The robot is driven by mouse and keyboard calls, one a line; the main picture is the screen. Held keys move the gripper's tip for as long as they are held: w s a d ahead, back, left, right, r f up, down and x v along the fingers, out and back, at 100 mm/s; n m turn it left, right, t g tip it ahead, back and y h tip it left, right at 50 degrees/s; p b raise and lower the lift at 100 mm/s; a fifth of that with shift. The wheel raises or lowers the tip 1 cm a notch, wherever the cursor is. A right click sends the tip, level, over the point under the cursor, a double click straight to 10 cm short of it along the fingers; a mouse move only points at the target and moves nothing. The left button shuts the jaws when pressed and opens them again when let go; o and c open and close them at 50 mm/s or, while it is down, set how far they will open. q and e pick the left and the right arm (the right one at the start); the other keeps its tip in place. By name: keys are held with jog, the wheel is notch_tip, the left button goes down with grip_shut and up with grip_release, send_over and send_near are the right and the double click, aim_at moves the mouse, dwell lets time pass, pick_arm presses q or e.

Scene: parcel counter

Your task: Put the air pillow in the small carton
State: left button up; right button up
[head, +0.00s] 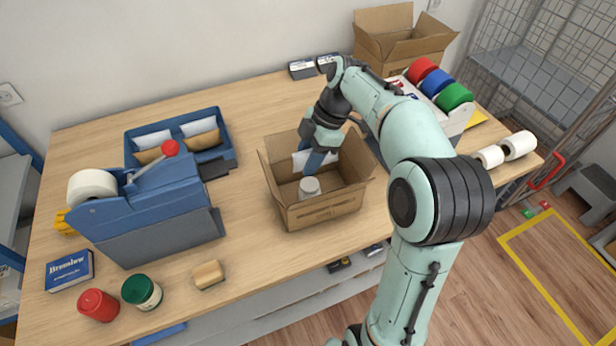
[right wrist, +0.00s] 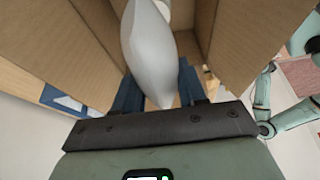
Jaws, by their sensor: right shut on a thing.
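The small carton (head: 325,213) stands open on the table, its flaps spread. My right gripper (head: 318,160) reaches down into it from above. It is shut on the air pillow, a pale, puffy cushion that shows between the blue fingers in the right wrist view (right wrist: 148,50). In the head view a white part of the pillow (head: 299,160) shows beside the fingers, inside the carton's walls. A white jar-like item (head: 309,187) is also in the carton, near its front wall. Whether the pillow touches the floor or the jar is hidden. My left gripper is not seen in the head view.
A blue tape dispenser (head: 150,210) and a blue tray of envelopes (head: 232,155) stand to the left. A larger open carton (head: 400,45) is at the back right, near coloured rolls (head: 437,82).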

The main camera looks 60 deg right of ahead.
aim_at(308, 185)
jog(key=shift+f, duration=3)
jog(key=shift+f+b, duration=0.1)
jog(key=shift+b, duration=0.25)
jog(key=shift+f, duration=0.15)
jog(key=o, duration=1)
jog(key=shift+r, duration=0.3)
jog(key=p+v, duration=0.2)
jog(key=v, duration=1)
